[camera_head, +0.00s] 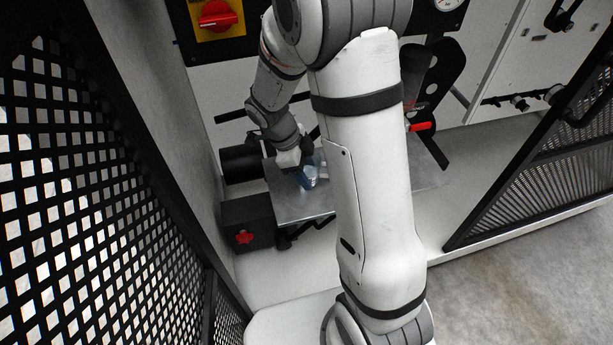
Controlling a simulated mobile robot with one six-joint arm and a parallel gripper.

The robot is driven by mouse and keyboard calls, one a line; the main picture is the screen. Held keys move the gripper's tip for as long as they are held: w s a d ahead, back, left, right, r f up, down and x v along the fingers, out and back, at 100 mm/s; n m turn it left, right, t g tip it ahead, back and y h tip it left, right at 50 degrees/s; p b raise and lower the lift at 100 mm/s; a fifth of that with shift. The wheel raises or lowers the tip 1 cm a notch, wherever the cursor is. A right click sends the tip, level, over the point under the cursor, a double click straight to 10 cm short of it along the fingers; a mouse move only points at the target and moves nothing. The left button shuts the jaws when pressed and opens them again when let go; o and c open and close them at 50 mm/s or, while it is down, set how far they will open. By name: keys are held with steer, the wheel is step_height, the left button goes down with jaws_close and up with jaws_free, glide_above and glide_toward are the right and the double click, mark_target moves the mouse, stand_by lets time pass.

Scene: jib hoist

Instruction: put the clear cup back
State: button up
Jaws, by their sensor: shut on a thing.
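My gripper (306,170) is low over a grey metal plate (290,205), left of my own large white arm link. A small clear, bluish cup (309,181) is at the fingertips, and my gripper is shut on it. The cup is close to the plate's surface; I cannot tell whether it touches the plate. My arm hides the middle and part of the right side of the plate.
A black box with a red knob (243,237) stands left of the plate. A red handle (420,126) is behind it at right. A red switch on a yellow panel (217,16) is on the back wall. Black mesh panels (75,190) and (560,175) flank both sides.

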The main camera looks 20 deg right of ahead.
steer(key=shift+f, duration=1.65)
steer(key=shift+f+b, duration=0.15)
steer(key=shift+b, duration=0.25)
steer(key=o, duration=1.1)
steer(key=shift+c, duration=0.2)
